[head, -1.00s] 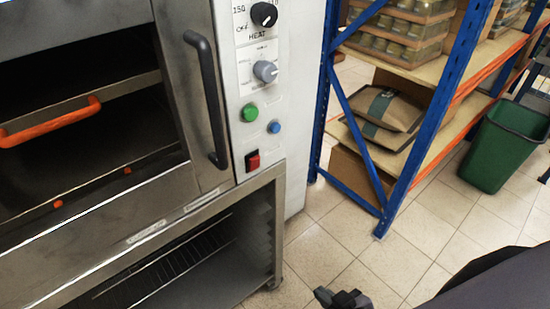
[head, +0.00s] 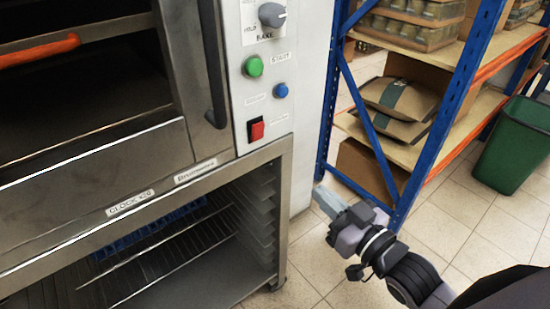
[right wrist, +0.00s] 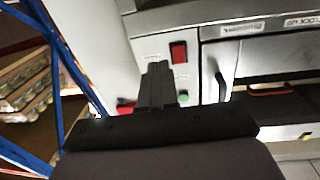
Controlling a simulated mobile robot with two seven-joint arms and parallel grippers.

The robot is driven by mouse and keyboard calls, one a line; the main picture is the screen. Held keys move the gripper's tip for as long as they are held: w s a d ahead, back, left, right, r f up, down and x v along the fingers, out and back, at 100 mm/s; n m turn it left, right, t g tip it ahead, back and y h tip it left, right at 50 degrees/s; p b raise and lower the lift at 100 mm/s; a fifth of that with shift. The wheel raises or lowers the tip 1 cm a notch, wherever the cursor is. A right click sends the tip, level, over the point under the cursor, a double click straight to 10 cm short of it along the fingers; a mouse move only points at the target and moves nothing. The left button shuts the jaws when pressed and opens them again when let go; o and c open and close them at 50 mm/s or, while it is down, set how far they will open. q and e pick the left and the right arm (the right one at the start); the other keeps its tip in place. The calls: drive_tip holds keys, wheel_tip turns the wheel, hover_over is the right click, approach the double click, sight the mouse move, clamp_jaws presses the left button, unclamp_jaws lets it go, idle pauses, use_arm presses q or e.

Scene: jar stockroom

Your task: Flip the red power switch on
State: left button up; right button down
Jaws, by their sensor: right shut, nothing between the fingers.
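The red power switch (head: 256,130) is a small red rocker low on the oven's pale control panel (head: 243,104), below a green button (head: 253,66) and a blue button (head: 281,90). My right gripper (head: 322,194) is shut and empty, to the right of and below the switch, apart from it in the head view. In the right wrist view the red switch (right wrist: 178,52) shows just beyond and right of the shut fingertips (right wrist: 157,68). I cannot tell the exact gap. My left gripper is not in view.
The steel oven (head: 120,160) has a dark door handle (head: 213,65) left of the panel, and an open rack (head: 170,250) below. A blue-framed shelf (head: 328,100) with sacks and boxes stands right of the oven. A green bin (head: 512,145) is at the far right.

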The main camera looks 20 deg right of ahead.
drive_tip(key=r, duration=0.1)
drive_tip(key=r+t+y+b, duration=0.1)
drive_tip(key=r, duration=0.1)
drive_tip(key=r+n+y+b, duration=0.1)
drive_tip(key=shift+w+a+r+t, duration=0.15)
drive_tip(key=shift+a+r+t, duration=0.1)
drive_tip(key=shift+a+t, duration=0.1)
drive_tip(key=shift+w, duration=0.15)
approach(265, 124)
drive_tip(key=x, duration=0.5)
drive_tip(key=shift+w+r, duration=0.1)
drive_tip(key=shift+w, duration=0.1)
drive_tip(key=shift+w+a+r, duration=0.1)
drive_tip(key=shift+w+a, duration=0.2)
drive_tip(key=shift+w, duration=0.35)
